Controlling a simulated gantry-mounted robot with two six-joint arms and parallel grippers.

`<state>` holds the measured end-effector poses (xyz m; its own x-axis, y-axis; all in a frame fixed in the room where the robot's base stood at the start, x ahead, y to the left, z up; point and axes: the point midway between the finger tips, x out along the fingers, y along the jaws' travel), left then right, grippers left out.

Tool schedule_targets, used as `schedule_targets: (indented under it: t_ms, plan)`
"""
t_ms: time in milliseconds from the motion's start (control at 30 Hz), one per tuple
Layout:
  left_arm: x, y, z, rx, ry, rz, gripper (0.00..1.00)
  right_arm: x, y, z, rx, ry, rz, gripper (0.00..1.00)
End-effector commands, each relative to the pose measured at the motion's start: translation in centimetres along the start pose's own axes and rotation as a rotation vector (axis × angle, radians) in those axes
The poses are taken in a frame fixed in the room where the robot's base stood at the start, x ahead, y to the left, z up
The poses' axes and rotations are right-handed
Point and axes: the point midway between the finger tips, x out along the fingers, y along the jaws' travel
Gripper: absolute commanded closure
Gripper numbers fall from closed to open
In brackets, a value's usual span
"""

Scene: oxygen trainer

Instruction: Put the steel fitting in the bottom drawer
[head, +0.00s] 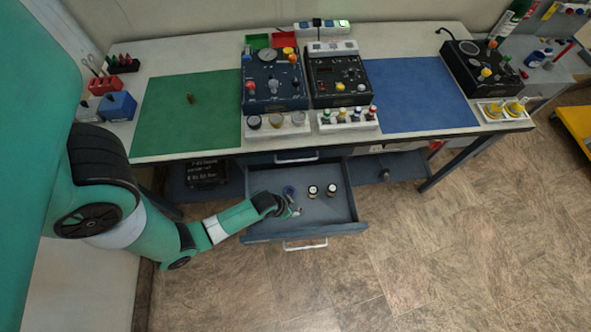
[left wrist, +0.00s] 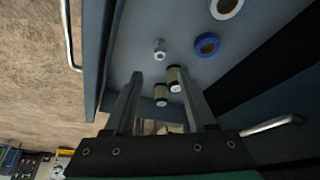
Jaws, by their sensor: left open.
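The bottom drawer (head: 340,228) is pulled open below the bench. The small steel fitting (left wrist: 159,49) lies on the drawer floor near the front wall in the left wrist view. In the head view, a small pale shape at my gripper's tip may be it, but I cannot tell. My left gripper (head: 294,211) reaches into the drawer area from the left. Its fingers are apart and empty in the left wrist view (left wrist: 156,75), with the fitting ahead of the tips. My right gripper is out of view.
The drawer also holds a blue ring (head: 289,191), a white ring (left wrist: 225,8) and two small cylinders (head: 313,190) (head: 331,189). A closed drawer's handle (head: 297,157) is above. A small brass piece (head: 190,97) stands on the green mat (head: 170,125).

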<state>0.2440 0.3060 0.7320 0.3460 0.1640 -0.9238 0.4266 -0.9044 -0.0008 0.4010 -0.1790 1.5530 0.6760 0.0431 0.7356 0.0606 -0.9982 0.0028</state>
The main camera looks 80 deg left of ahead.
Motion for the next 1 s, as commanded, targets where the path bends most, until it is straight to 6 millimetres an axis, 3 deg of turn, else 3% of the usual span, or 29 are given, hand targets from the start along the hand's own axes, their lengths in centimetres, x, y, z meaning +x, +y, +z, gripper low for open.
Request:
schedule_targets:
  t_ms: [100, 467, 567, 667, 767, 800, 867, 900, 967, 1000]
  plan:
    - [-1.1, 0.0, 0.0, 0.000, -0.001, 0.000, 0.44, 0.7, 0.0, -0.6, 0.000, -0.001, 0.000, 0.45]
    - [-0.9, 0.0, 0.1, 0.000, -0.001, 0.000, 0.44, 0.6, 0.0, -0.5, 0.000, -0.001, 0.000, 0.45]
    - [-1.1, 0.2, -1.0, 0.003, 0.019, 0.003, 0.44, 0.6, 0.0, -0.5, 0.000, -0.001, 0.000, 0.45]
    - [-2.1, 1.0, -5.5, 0.020, 0.107, 0.016, 0.44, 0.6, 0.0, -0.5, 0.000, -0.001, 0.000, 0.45]
    - [-5.0, 2.9, -14.0, 0.052, 0.278, 0.047, 0.44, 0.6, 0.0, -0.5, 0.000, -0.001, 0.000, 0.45]
    - [-6.9, 4.1, -18.0, 0.067, 0.365, 0.065, 0.44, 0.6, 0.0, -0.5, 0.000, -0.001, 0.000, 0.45]
    - [-10.6, 6.0, -23.9, 0.089, 0.503, 0.095, 0.44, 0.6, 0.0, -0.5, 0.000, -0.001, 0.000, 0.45]
    - [-13.5, 7.4, -27.5, 0.103, 0.597, 0.118, 0.44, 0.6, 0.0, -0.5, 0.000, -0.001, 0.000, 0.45]
    - [-18.4, 9.5, -32.4, 0.122, 0.736, 0.154, 0.44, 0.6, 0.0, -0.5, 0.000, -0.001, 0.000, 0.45]
    - [-22.1, 10.9, -35.2, 0.133, 0.830, 0.179, 0.44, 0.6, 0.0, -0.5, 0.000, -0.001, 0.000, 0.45]
